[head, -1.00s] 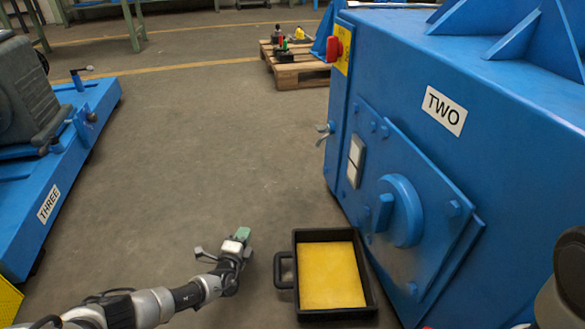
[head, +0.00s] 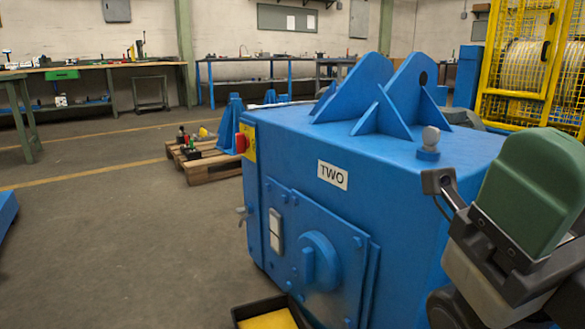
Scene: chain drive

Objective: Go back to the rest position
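My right gripper (head: 530,195) is large and close at the right edge, with a green block-shaped end part on a grey and black body. It is raised in front of the right side of the blue machine marked TWO (head: 400,170). No object shows held in it, but whether its fingers are open or shut cannot be told. My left gripper is outside the view.
A black tray with a yellow bottom (head: 268,318) is cut off by the lower edge, beside machine TWO. A wooden pallet (head: 208,166) with small items stands behind it. A yellow cage (head: 530,75) and workbenches (head: 95,65) are farther back.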

